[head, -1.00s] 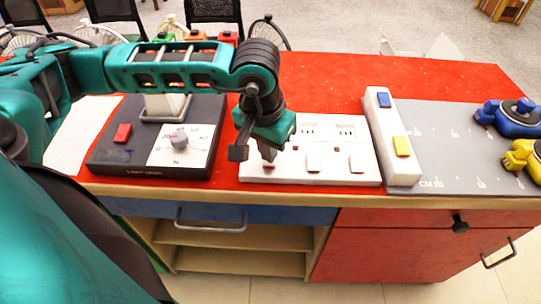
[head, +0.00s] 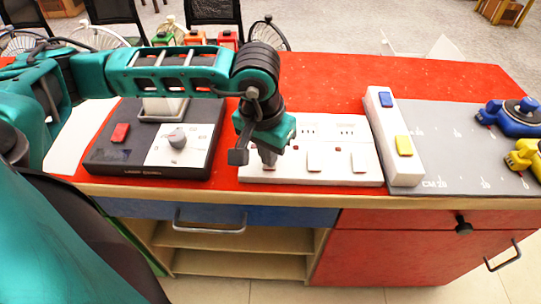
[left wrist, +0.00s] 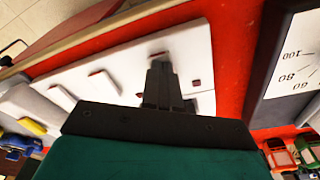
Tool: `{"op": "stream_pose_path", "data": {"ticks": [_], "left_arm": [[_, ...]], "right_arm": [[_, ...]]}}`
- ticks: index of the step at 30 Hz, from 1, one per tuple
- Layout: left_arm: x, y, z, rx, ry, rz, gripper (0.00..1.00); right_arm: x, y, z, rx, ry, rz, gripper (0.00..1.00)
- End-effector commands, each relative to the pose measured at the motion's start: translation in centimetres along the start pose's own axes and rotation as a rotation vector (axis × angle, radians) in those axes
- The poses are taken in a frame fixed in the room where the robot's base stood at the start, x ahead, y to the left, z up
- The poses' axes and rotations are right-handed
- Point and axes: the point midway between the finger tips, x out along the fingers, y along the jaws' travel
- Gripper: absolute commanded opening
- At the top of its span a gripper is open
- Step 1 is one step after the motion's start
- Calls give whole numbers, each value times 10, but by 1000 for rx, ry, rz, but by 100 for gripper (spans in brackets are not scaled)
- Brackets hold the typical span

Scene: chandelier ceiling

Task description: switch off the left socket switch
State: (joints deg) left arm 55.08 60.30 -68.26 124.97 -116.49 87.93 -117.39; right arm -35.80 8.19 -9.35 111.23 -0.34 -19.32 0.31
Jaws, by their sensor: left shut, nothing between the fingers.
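The white socket panel (head: 288,172) lies on the red tabletop, with white rocker switches; the middle switch (head: 314,161) and right switch (head: 358,161) show clearly. The panel also shows in the left wrist view (left wrist: 125,60). My left gripper (head: 268,158) points down over the panel's left end, its fingers shut and empty. It largely hides the left switch. In the left wrist view my fingertips (left wrist: 160,66) are at that switch; I cannot tell whether they touch it or which way it is tilted. My right gripper is not in view.
A dark scale box (head: 185,172) with a dial and red button stands left of the panel. A white block (head: 379,125) with blue and yellow buttons stands right of it. A grey mat (head: 455,150) with blue and yellow objects lies further right.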

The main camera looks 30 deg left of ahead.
Motion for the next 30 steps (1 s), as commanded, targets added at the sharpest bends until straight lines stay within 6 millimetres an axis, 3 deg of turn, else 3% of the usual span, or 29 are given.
{"op": "stream_pose_path", "data": {"ticks": [30], "left_arm": [[-70,0,-11,0,1,0,0]], "right_arm": [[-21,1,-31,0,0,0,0]]}}
